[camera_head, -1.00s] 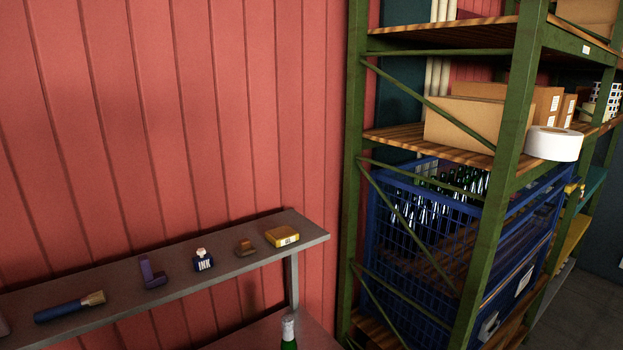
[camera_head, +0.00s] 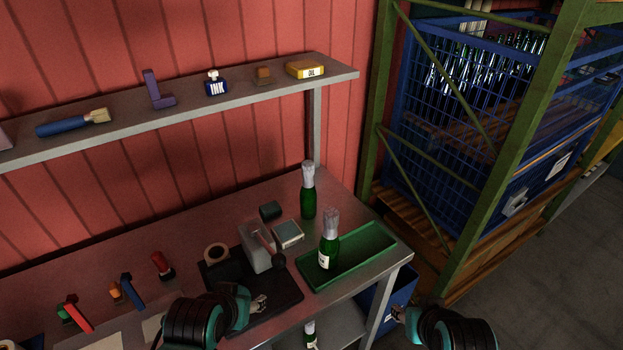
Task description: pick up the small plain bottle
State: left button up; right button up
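A green bottle (camera_head: 308,203) with a silver foil top and no label in sight stands upright on the bench behind the green tray (camera_head: 385,241). A second green foil-topped bottle (camera_head: 329,252) with a white label stands upright in the tray. A third bottle (camera_head: 310,336) shows partly on the lower shelf, cut off by the lower edge. My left gripper (camera_head: 261,303) is over the front of the bench, left of and nearer than the bottles. My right gripper (camera_head: 398,313) is right of the bench's front corner. Both are apart from the bottles; their fingers are too small to judge.
A dark mat (camera_head: 230,287) holds a grey block device (camera_head: 256,250) and a tape roll (camera_head: 216,253). Stamps and tools stand at left. A wall shelf (camera_head: 190,103) overhangs the back. A blue bin (camera_head: 396,294) and a green rack (camera_head: 368,130) are at right.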

aim_at(308, 196)
jog(key=i+l, duration=0.1)
jog(key=l, duration=0.25)
jog(key=i+l, duration=0.15)
jog(key=l, duration=0.25)
jog(key=i+l, duration=0.1)
jog(key=l, duration=0.25)
jog(key=i+l, duration=0.15)
jog(key=l, duration=0.2)
jog(key=i+u, duration=0.15)
jog(key=i, duration=0.15)
